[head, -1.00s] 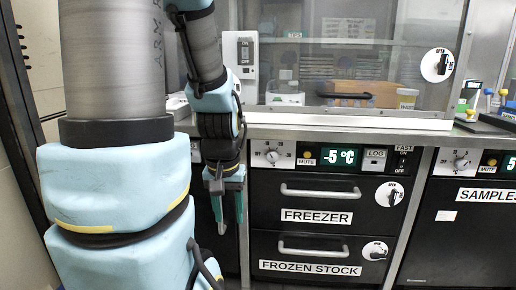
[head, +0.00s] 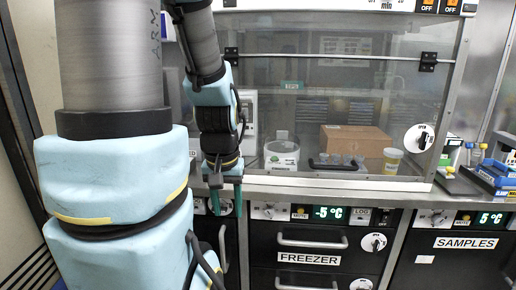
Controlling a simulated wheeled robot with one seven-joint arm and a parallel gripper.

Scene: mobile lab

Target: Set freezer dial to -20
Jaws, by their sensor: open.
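The freezer dial (head: 269,211) is a small light knob on the panel above the FREEZER drawer (head: 313,245), at its left end. The green display (head: 328,213) on that panel reads -5 °C. My gripper (head: 226,208) points down in front of the counter edge, to the left of the dial and apart from it. Its green fingers look parted and hold nothing that I can see. The dial's exact pointer position is too small to read.
A glass-fronted hood (head: 330,100) stands on the counter above, with a cardboard box (head: 355,142) and a white tub (head: 282,155) behind the glass. The SAMPLES unit (head: 465,243), with its own dial and 5 °C display, is at right. Drawer handles (head: 312,240) stick out below.

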